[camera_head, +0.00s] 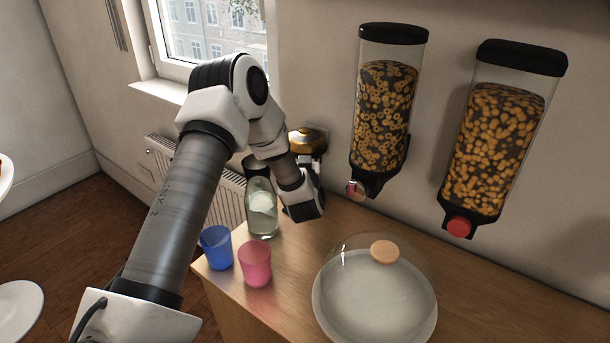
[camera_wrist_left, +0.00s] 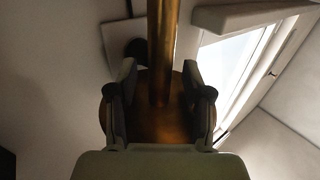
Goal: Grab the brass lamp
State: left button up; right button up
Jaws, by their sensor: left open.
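The brass lamp (camera_head: 307,140) is on the wall, right of the window, with its rounded gold part just above my left gripper (camera_head: 311,170). In the left wrist view, a brass stem (camera_wrist_left: 163,45) runs up between the two fingers of my left gripper (camera_wrist_left: 160,72). A round brass part (camera_wrist_left: 158,122) lies behind and below the fingertips. The fingers are open, one on each side of the stem, with gaps to it. In the head view the fingers are mostly hidden by the wrist. My right gripper is not in view.
A glass bottle (camera_head: 262,208), a blue cup (camera_head: 217,247) and a pink cup (camera_head: 255,264) stand on the wooden counter (camera_head: 300,242) below my arm. A domed plate (camera_head: 375,300) is to the right. Two cereal dispensers (camera_head: 384,115) (camera_head: 492,150) hang on the wall. A radiator (camera_head: 222,187) is behind.

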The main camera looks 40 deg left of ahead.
pick_arm(q)
grip_shut()
jog(key=shift+r, duration=0.1)
